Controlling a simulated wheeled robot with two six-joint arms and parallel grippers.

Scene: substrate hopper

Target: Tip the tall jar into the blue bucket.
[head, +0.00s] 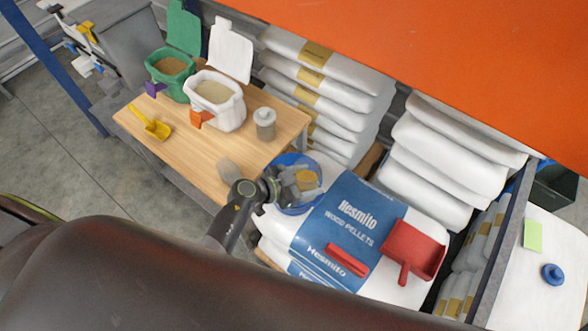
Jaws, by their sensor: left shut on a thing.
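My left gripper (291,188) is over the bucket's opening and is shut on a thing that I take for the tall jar. Its shape is mostly hidden by the gripper, and I cannot tell how far it is tilted. Tan material (307,180) shows at the fingertips, inside the bucket's outline; I cannot tell whether it is in the jar or in the bucket. My right gripper is not in view.
The wooden table (185,150) bears a green bin (172,87), a white bin (228,116), a grey lidded canister (265,127), a yellow scoop (152,125) and a small grey block (229,170). A red scoop (412,250) lies on the blue-and-white pellet bag (335,222). Stacked white bags (440,160) stand behind.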

